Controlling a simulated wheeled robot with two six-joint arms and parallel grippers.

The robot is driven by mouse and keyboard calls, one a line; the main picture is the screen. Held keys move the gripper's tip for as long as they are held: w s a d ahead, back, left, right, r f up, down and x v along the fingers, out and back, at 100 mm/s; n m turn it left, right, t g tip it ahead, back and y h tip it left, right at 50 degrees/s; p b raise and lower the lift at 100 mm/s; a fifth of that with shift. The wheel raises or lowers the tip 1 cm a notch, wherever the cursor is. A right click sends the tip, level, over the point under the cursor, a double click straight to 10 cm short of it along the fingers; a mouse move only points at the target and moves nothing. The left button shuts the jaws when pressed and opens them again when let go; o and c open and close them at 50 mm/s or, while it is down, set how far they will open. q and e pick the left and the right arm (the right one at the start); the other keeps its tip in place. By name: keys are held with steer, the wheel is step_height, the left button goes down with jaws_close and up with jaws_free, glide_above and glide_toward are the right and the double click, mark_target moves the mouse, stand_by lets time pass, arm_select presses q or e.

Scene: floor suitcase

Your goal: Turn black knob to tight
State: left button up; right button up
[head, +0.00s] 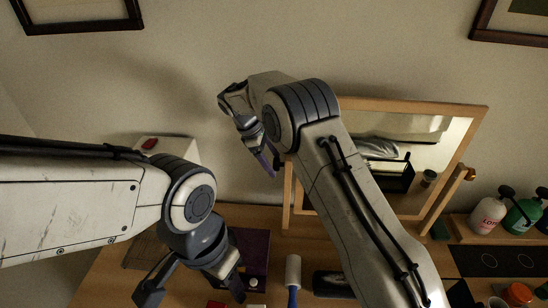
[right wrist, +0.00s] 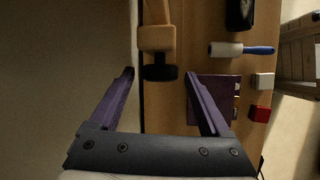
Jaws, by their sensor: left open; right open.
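The black knob (right wrist: 160,73) sits on the end of a wooden post (right wrist: 157,38) in the right wrist view. In the head view, the wooden-framed mirror (head: 405,216) stands on the table; the knob on its left side is not clearly visible behind my right gripper. My right gripper (head: 267,160) is open beside the mirror's left edge. In the right wrist view its purple fingers (right wrist: 159,82) appear on either side of the knob, with gaps; how far ahead the knob lies is unclear. My left gripper (head: 194,290) is open, low over the table's left part.
A purple box (head: 251,250) and a white roller with a blue handle (head: 293,275) lie on the wooden table (right wrist: 190,60). Several bottles (head: 488,213) stand at the right. A white box (head: 182,150) is behind my left arm.

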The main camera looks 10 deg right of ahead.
steer(key=shift+d+f, duration=0.1)
steer(key=shift+f, duration=0.15)
